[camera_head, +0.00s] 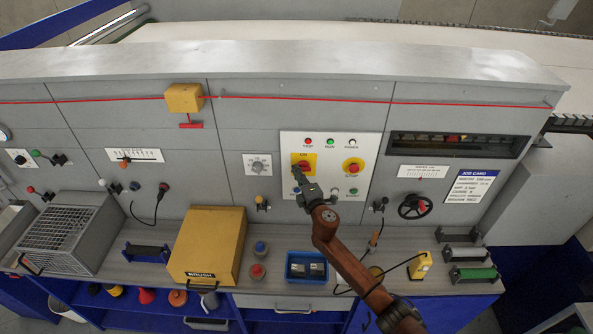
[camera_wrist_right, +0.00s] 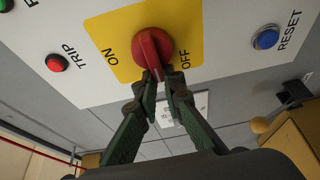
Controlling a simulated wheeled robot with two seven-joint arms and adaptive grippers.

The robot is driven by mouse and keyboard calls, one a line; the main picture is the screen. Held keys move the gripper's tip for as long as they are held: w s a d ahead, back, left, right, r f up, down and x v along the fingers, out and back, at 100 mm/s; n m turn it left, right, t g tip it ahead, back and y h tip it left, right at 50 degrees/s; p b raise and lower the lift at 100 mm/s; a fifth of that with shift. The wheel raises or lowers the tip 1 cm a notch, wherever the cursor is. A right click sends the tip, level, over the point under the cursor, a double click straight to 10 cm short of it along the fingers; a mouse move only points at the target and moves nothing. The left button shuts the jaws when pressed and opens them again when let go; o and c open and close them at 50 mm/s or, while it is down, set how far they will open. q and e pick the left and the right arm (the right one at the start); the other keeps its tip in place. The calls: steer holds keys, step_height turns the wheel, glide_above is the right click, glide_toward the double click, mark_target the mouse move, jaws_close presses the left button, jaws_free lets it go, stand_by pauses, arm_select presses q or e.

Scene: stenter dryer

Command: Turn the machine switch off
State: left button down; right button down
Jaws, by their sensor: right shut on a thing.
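The machine switch is a red rotary knob (camera_head: 303,166) on a yellow plate marked ON and OFF, set in the white control panel (camera_head: 330,152). In the right wrist view the knob (camera_wrist_right: 150,45) is close, and its raised grip bar reaches down between the ON and OFF labels. My right gripper (camera_head: 298,176) is at the knob from below. Its two green fingertips (camera_wrist_right: 168,80) are closed on the end of the grip bar. In the head view the gripper hides part of the switch and the lower panel. My left gripper is not in view.
A red stop button (camera_head: 352,168) on yellow sits right of the switch. A red TRIP lamp (camera_wrist_right: 57,62) and blue RESET button (camera_wrist_right: 266,39) flank it in the wrist view. A yellow box (camera_head: 206,240) and blue tray (camera_head: 306,282) stand on the bench below.

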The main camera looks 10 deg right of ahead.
steer(key=shift+d+f, duration=0.2)
steer(key=shift+d, duration=0.25)
steer(key=c, duration=2)
jaws_free()
steer(key=shift+c, duration=0.2)
steer(key=shift+r, duration=0.1)
steer(key=s+d, duration=0.1)
steer(key=s, duration=1.1)
